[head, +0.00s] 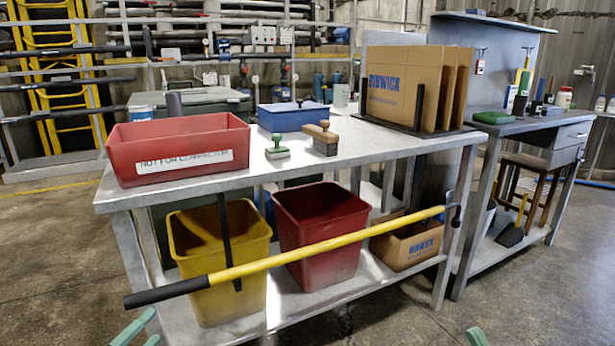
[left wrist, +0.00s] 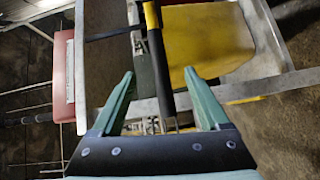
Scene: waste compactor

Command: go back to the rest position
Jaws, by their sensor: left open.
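My left gripper (head: 138,328) shows only as green fingertips at the bottom left of the head view. In the left wrist view it (left wrist: 158,73) is open and holds nothing. The black grip of a yellow pole (head: 330,247) lies across the gap between its fingers in that view (left wrist: 158,75); I cannot tell how far beyond them it is. A green tip (head: 476,338) at the bottom edge of the head view looks like part of my right gripper; its jaws are hidden.
The pole runs along the front of a metal table (head: 330,150). A red tray (head: 180,148), stamps and cardboard (head: 420,88) stand on top. A yellow bin (head: 220,262), a red bin (head: 320,232) and a carton (head: 407,243) stand on the lower shelf. Floor at right front is clear.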

